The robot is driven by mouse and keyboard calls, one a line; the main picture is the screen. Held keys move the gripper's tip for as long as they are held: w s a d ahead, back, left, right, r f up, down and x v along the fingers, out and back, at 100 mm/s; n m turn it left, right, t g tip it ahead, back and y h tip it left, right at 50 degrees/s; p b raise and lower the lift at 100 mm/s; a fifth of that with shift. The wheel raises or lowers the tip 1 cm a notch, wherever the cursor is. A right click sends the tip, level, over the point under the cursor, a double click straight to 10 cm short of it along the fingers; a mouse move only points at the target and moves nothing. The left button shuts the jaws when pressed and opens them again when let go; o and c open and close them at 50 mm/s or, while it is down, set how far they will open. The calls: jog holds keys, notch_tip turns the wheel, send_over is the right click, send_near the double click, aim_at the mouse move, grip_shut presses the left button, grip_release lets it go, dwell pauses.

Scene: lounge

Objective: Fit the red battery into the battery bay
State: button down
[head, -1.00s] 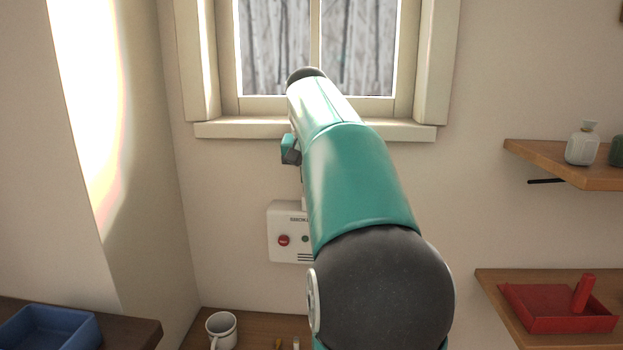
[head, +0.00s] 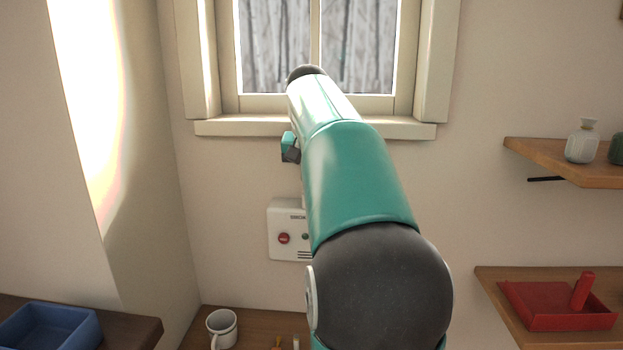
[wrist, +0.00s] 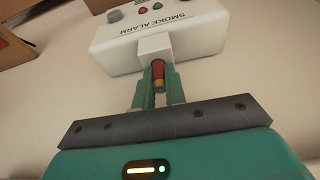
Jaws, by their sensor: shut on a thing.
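The red battery (wrist: 158,72), with a yellowish band at its near end, is between the two teal fingers of my gripper (wrist: 158,88) in the wrist view. My gripper is shut on it. The battery's far end meets the opening of the white battery bay (wrist: 153,46), which juts from the white smoke alarm (wrist: 195,35). I cannot tell how deep the battery sits in the bay. In the head view the smoke alarm (head: 284,220) is on the wall, partly behind my arm, which hides the battery and the bay.
A white mug (head: 222,328) stands on a wooden surface below the alarm. A blue tray (head: 48,330) is at lower left. At right, a red tray (head: 540,322) with a red cylinder (head: 582,292) rests on a shelf, below another shelf with a pale bottle (head: 581,147). A window sill (head: 240,128) is above.

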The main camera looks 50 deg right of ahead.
jog(key=shift+s+f, duration=0.1)
jog(key=shift+f, duration=1.45)
jog(key=shift+r, duration=0.1)
jog(key=shift+d+r+g+y, duration=0.15)
jog(key=shift+r+g+y, duration=0.2)
jog(key=shift+r, duration=0.35)
dwell(0.5)
jog(key=shift+r, duration=0.5)
jog(key=shift+r, duration=0.15)
jog(key=shift+v, duration=0.8)
jog(key=shift+w, duration=0.2)
